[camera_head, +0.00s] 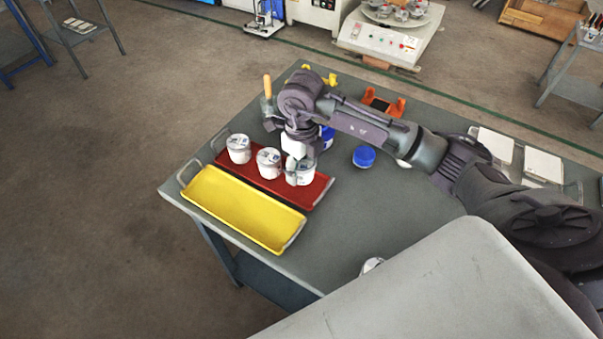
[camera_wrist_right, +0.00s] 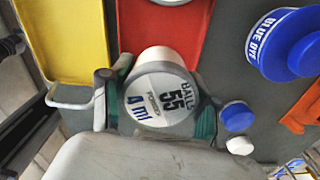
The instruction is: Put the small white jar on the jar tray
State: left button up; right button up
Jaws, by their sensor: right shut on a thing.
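The red tray (camera_head: 322,187) lies on the table, with two white jars (camera_head: 239,149) (camera_head: 269,163) standing on it. A third white jar (camera_head: 299,173) is at its right end, between the fingers of my right gripper (camera_head: 299,164). In the right wrist view this jar's round top (camera_wrist_right: 160,101) reads "55 BALLS, POWDER, 4 ml", and the gripper is shut on it. The red tray (camera_wrist_right: 165,35) lies beyond it. I cannot tell whether the held jar touches the tray. My left gripper is not in view.
A yellow empty tray (camera_head: 240,208) lies in front of the red one. A blue-lidded jar (camera_head: 364,156) stands to the right, and an orange holder (camera_head: 383,103) behind. White tiles (camera_head: 542,166) lie at the right. A partly hidden white item (camera_head: 371,265) is at the front edge. The table's middle is clear.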

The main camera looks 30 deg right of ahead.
aim_at(302, 179)
notch_tip(302, 179, down, 3)
jog(key=shift+f+p, duration=0.2)
jog(key=shift+p, duration=0.35)
jog(key=shift+f, duration=0.25)
jog(key=shift+f, duration=0.2)
jog(key=o, duration=1.3)
jog(key=shift+c, duration=0.2)
jog(key=shift+r, duration=0.15)
